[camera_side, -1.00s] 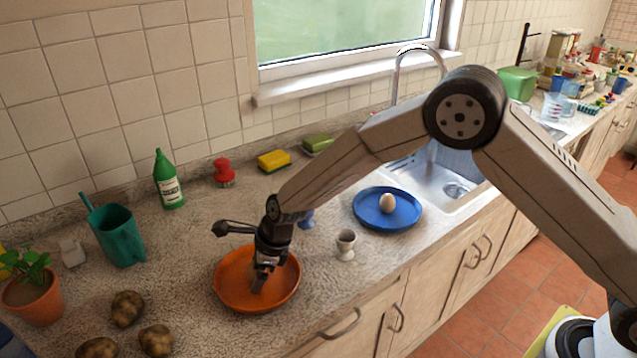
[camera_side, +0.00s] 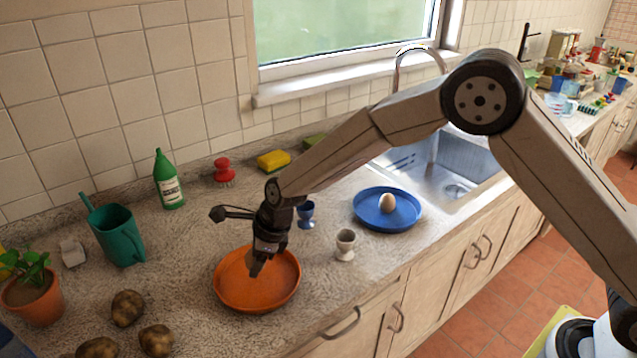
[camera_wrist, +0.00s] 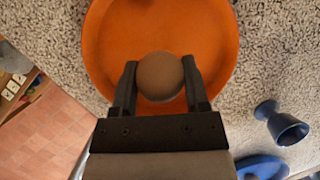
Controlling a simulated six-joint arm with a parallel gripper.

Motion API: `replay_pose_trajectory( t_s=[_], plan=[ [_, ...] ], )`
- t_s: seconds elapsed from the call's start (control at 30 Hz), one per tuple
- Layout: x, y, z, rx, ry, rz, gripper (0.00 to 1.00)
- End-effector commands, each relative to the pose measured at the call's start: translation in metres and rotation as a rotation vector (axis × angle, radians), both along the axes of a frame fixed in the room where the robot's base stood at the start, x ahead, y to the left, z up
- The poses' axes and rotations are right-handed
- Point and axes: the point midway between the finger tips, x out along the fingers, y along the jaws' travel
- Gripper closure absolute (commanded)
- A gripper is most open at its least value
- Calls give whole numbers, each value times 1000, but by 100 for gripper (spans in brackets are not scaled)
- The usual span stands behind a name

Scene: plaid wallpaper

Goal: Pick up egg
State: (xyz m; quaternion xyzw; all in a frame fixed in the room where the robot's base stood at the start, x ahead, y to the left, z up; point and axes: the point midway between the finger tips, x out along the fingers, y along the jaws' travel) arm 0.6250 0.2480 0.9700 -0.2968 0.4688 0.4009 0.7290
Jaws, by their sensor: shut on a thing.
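My gripper (camera_side: 257,266) is above the orange plate (camera_side: 228,292). In the wrist view, its two fingers (camera_wrist: 159,88) are shut on a round brownish egg (camera_wrist: 160,74), one finger on each side. The orange plate lies behind the egg in that view (camera_wrist: 110,40). In the side view I cannot make out the held egg, as the fingers cover it. A second, pale brown egg (camera_side: 387,203) sits on the blue plate (camera_side: 370,219), to the right of my gripper and apart from it.
A white egg cup (camera_side: 345,245) and a blue egg cup (camera_side: 306,214) stand right of the orange plate. Several potatoes (camera_side: 127,308), a green watering can (camera_side: 117,235) and a green bottle (camera_side: 168,181) are to the left. The sink (camera_side: 455,170) is at the right.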

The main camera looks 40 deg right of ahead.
Motion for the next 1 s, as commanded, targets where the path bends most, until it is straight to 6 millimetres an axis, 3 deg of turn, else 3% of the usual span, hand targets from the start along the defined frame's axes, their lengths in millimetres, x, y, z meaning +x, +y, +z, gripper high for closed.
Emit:
replay_pose_trajectory(
  t_s=[0.5, 1.0],
  plan=[
    [-48, -19, 59, 0, 1, 0, 61],
    [-112, -44, 87, 0, 2, 1, 61]
  ],
)
